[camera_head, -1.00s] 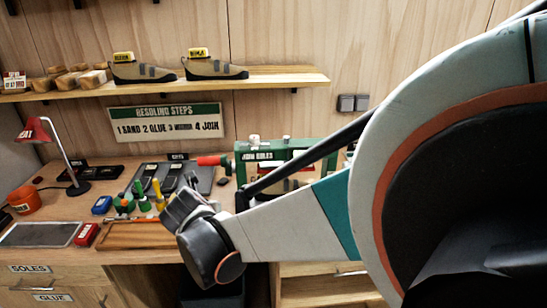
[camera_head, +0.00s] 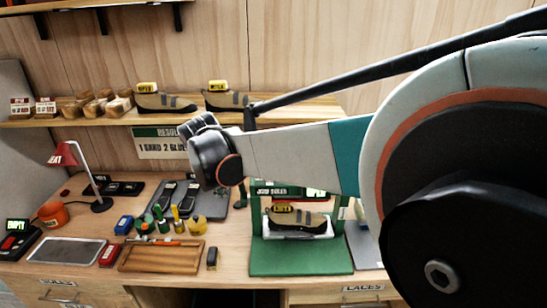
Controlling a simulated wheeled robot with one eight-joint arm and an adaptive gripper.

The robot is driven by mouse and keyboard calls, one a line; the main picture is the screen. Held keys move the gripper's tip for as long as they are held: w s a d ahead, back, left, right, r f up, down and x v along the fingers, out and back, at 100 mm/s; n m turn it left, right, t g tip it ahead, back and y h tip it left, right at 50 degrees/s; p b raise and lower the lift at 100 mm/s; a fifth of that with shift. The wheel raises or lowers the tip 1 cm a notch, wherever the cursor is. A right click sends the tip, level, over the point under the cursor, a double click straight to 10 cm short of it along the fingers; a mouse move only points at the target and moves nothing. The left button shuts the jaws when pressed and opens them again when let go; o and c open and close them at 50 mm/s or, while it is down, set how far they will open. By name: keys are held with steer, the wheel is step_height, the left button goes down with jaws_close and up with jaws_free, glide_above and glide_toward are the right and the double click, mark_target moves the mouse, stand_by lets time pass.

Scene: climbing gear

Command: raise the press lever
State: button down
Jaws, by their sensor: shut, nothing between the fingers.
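The green press (camera_head: 300,262) stands on the bench right of centre, partly behind my arm. A shoe (camera_head: 297,219) with a yellow tag sits in it, and a small lit green sign on its upper right appears to read OPEN (camera_head: 316,192). The lever's red grip does not show now. My arm covers the area above and left of the press top, so I cannot see the lever's angle. My gripper (camera_head: 190,128) is shut and empty at the arm's left end, above bench height in the picture, in front of the wall sign. I cannot tell whether it touches the lever.
A shelf (camera_head: 60,122) with shoes and wooden blocks runs behind my gripper. On the bench are a red lamp (camera_head: 64,155), an orange pot (camera_head: 53,215), a grey tray (camera_head: 65,251), a wooden tray (camera_head: 160,257) and several small tools.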

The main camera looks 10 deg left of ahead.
steer(key=shift+w+a+r+p, duration=0.2)
steer(key=shift+w+r+p, duration=0.1)
steer(key=shift+w+r, duration=0.4)
steer(key=shift+w+a+r+p, duration=0.2)
steer(key=shift+w+r+p, duration=0.05)
steer(key=shift+w+r, duration=0.45)
steer(key=shift+w, duration=0.1)
steer(key=s+d+f, duration=0.1)
steer(key=s, duration=0.4)
step_height(320, 180, up, 9)
steer(key=w, duration=0.1)
steer(key=shift+a, duration=0.2)
steer(key=shift+f, duration=0.1)
